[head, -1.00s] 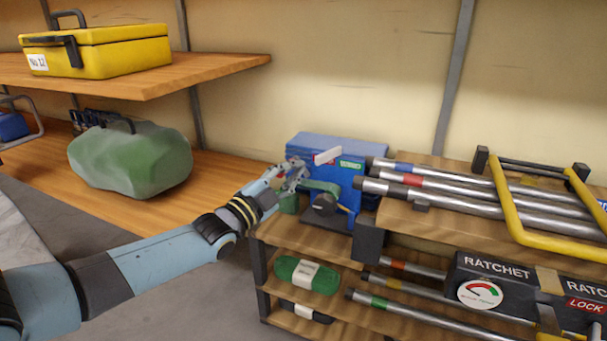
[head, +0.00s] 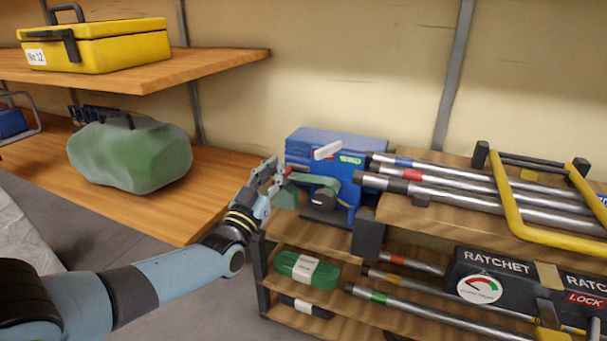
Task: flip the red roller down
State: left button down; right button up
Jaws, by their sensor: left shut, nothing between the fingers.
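A blue machine (head: 335,144) stands on the left end of the wooden rack. It has a white bar (head: 327,150) on its front upper side, a green arm (head: 318,179) and a dark round part below. My right gripper is not in view.
Metal tubes (head: 455,190) with coloured bands lie right of the machine, beside a yellow frame (head: 510,205). A green roll (head: 307,271) lies on the shelf below. A black RATCHET box (head: 485,280) is at lower right. A green bag (head: 130,155) sits on the left shelf.

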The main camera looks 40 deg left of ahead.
pick_arm(q)
jog(key=shift+s+a+f+n+g+y, duration=0.15)
jog(key=shift+f+n+y, duration=0.15)
jog(key=shift+n, duration=0.5)
jog(key=shift+w+a+f+n+g+y, duration=0.15)
jog(key=shift+n+y, duration=0.3)
jog(key=shift+n, duration=0.35)
jog(key=shift+s+a+f+n+y, duration=0.1)
jog(key=shift+f+n+y, duration=0.2)
jog(key=shift+n, duration=0.5)
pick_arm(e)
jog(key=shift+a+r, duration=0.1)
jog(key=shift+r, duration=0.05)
pick_arm(q)
notch_tip(320, 180, up, 5)
jog(key=p, duration=0.3)
jog(key=a+p+v, duration=0.1)
jog(key=v, duration=0.9)
jog(key=shift+f, duration=0.45)
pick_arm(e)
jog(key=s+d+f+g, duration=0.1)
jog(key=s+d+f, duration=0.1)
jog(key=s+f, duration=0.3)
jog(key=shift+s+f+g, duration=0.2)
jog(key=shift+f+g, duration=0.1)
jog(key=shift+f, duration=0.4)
pick_arm(q)
jog(key=shift+s, duration=0.15)
